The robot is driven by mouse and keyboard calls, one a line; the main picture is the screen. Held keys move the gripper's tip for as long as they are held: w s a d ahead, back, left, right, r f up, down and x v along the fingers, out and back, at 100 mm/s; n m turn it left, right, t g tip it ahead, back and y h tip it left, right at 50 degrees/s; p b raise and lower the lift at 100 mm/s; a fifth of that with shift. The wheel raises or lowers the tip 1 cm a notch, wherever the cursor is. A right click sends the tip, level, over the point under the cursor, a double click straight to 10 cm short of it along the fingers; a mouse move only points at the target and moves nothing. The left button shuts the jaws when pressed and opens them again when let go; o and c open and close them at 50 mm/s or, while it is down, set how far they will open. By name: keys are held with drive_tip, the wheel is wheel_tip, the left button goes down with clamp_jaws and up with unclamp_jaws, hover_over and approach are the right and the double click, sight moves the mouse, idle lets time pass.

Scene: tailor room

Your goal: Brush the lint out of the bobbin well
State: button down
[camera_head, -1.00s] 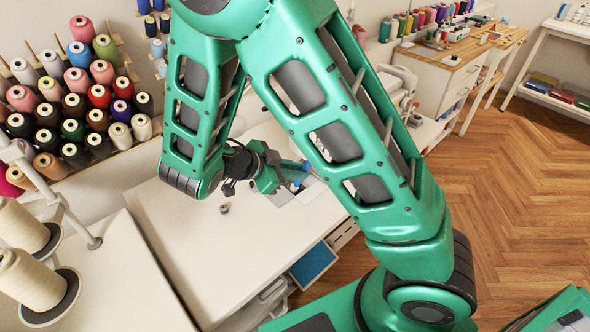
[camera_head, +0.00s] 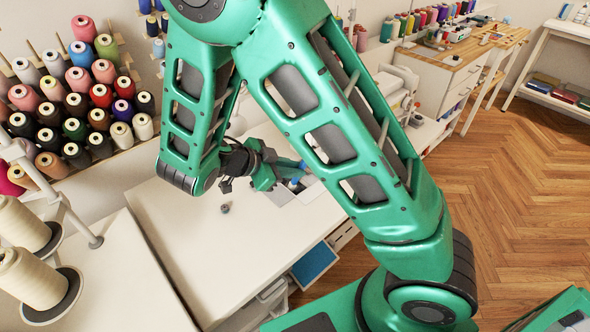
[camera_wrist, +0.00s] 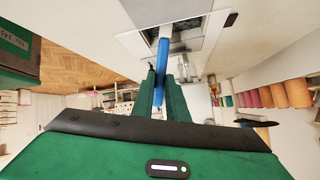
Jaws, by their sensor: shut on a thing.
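My gripper (camera_wrist: 163,92) is shut on a blue-handled lint brush (camera_wrist: 162,62), seen between its fingers in the wrist view. The far end of the brush reaches toward a recessed opening in the sewing machine bed (camera_wrist: 185,18). In the head view my gripper (camera_head: 277,178) is low over the machine bed (camera_head: 311,190) set in the white table. The bobbin well and any lint are too small or hidden to make out. I cannot tell whether the brush tip touches the well.
A small grey bobbin-like part (camera_head: 225,208) lies on the white table (camera_head: 215,250). A blue-lined open drawer (camera_head: 314,263) juts out at the table's front. Thread cones (camera_head: 30,278) stand at the left, and a spool rack (camera_head: 85,100) is on the wall behind.

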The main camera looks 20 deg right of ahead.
drive_tip(key=shift+w+a+f, duration=0.1)
drive_tip(key=shift+w+a, duration=0.2)
drive_tip(key=shift+w, duration=0.35)
drive_tip(key=shift+w+a, duration=0.3)
drive_tip(key=shift+w, duration=0.35)
drive_tip(key=shift+s, duration=0.1)
drive_tip(key=shift+s+d, duration=0.25)
drive_tip(key=shift+s, duration=0.4)
drive_tip(key=shift+s+d, duration=0.25)
drive_tip(key=shift+s, duration=0.35)
drive_tip(key=shift+s+d, duration=0.25)
drive_tip(key=shift+s, duration=0.4)
drive_tip(key=shift+w, duration=0.1)
drive_tip(key=shift+w+a+f, duration=0.1)
drive_tip(key=shift+w+a, duration=0.15)
drive_tip(key=shift+w, duration=0.4)
drive_tip(key=shift+w+a+r, duration=0.1)
drive_tip(key=shift+w+a, duration=0.1)
drive_tip(key=shift+w, duration=0.4)
drive_tip(key=shift+w+a+f, duration=0.1)
drive_tip(key=shift+w+a, duration=0.15)
drive_tip(key=shift+w, duration=0.4)
drive_tip(key=shift+s, duration=0.1)
drive_tip(key=shift+s+d, duration=0.25)
drive_tip(key=shift+s, duration=0.35)
drive_tip(key=shift+s+d, duration=0.25)
drive_tip(key=shift+s, duration=0.4)
drive_tip(key=shift+s+d, duration=0.25)
drive_tip(key=shift+s, duration=0.35)
